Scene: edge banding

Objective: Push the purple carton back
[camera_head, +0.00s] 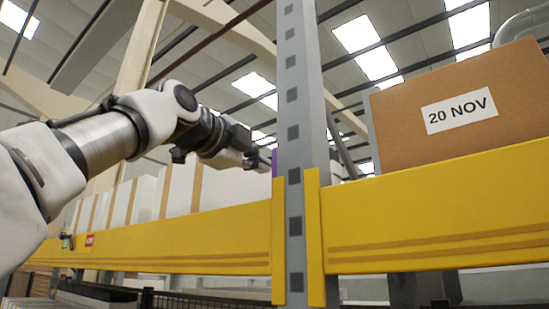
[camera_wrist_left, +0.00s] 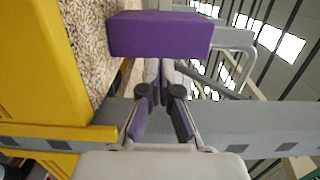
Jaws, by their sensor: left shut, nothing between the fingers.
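The purple carton (camera_wrist_left: 160,35) fills the top middle of the left wrist view, resting on a speckled board shelf (camera_wrist_left: 92,50). In the head view only a thin purple sliver (camera_head: 274,163) shows, mostly hidden by the grey rack post. My left gripper (camera_head: 262,163) reaches in from the left to just beside the post. In the wrist view its fingertips (camera_wrist_left: 161,68) are together and empty, close to the carton's near face; I cannot tell whether they touch it. My right gripper is in neither view.
The grey upright post (camera_head: 292,120) stands close to my left gripper. A yellow beam (camera_head: 430,215) runs along the shelf front. A brown carton marked "20 NOV" (camera_head: 430,150) sits right of the post; white boxes (camera_head: 180,185) stand left, behind my arm.

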